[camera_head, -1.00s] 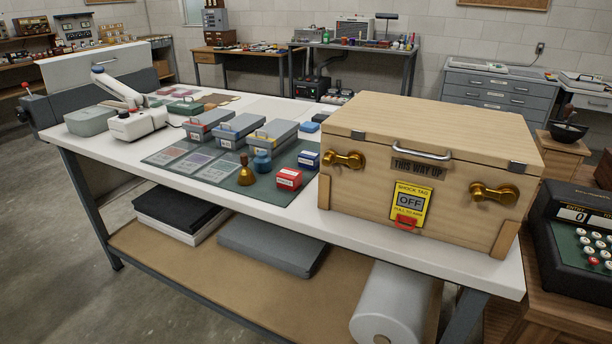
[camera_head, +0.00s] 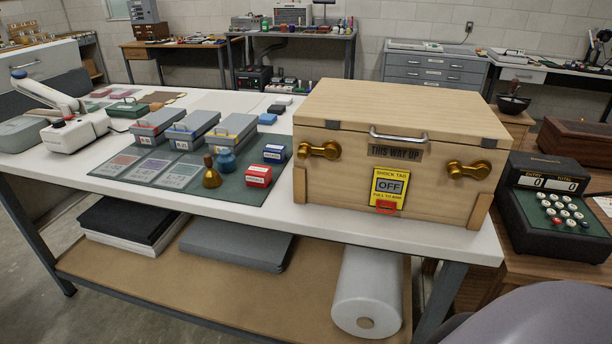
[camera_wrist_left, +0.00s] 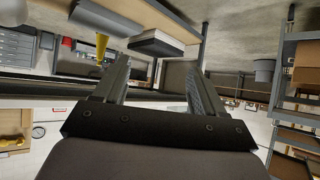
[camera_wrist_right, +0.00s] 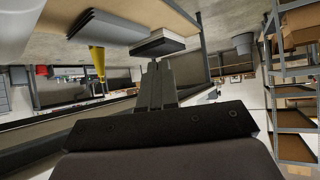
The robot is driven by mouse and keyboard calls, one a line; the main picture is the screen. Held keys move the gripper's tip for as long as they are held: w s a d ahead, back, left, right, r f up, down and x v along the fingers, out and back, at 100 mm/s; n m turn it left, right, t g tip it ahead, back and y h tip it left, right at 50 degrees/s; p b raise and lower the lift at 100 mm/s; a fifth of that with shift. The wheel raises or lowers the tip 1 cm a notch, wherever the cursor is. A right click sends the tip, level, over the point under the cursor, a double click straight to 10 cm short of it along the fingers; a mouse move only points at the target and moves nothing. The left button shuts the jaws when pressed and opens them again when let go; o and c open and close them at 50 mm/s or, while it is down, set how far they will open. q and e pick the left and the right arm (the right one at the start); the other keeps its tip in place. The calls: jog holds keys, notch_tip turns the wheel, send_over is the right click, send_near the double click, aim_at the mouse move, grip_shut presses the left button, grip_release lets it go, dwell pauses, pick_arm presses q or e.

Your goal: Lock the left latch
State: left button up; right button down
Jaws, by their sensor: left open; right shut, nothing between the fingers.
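The wooden crate (camera_head: 340,188) stands closed on the right end of the white table in the head view. Its left latch (camera_head: 318,150) is brass and lies roughly level across the front's upper left. A matching right latch (camera_head: 468,170) is at the upper right. A yellow shock tag (camera_head: 390,187) reading OFF, with a red pull, is between them. Neither gripper shows in the head view. My left gripper (camera_wrist_left: 160,78) is open and empty in the left wrist view. My right gripper (camera_wrist_right: 157,72) is shut and empty in its wrist view. Both are away from the crate.
Left of the crate, a dark green mat (camera_head: 118,178) holds grey boxes, a brass bell-shaped object (camera_head: 211,176), a blue jar (camera_head: 226,160) and a red box (camera_head: 258,176). An adding machine (camera_head: 550,205) stands on wooden furniture at right. Bubble-wrap-like roll (camera_head: 366,285) lies below.

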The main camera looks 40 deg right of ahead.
jog(key=w+d+r+m+t+b, duration=0.1)
jog(key=w+r+m+t+b, duration=0.6)
jog(key=w+r+m+t, duration=0.5)
jog(key=w+d+r+m+h+b, duration=0.1)
jog(key=d+r+m+h, duration=0.1)
jog(key=m+h, duration=0.3)
jog(key=w+d+r+m+h+b, duration=0.1)
jog(key=d+r+m+h+b, duration=0.1)
jog(key=m, duration=1)
jog(key=w+d+r+m+g+h+b, duration=0.1)
jog(key=d+r+m+h, duration=0.2)
jog(key=d+m+h, duration=0.3)
jog(key=m+h, duration=0.1)
jog(key=m, duration=0.1)
jog(key=shift+w+r+m+h, duration=0.3)
jog(key=shift+w+r, duration=0.05)
jog(key=shift+w, duration=0.05)
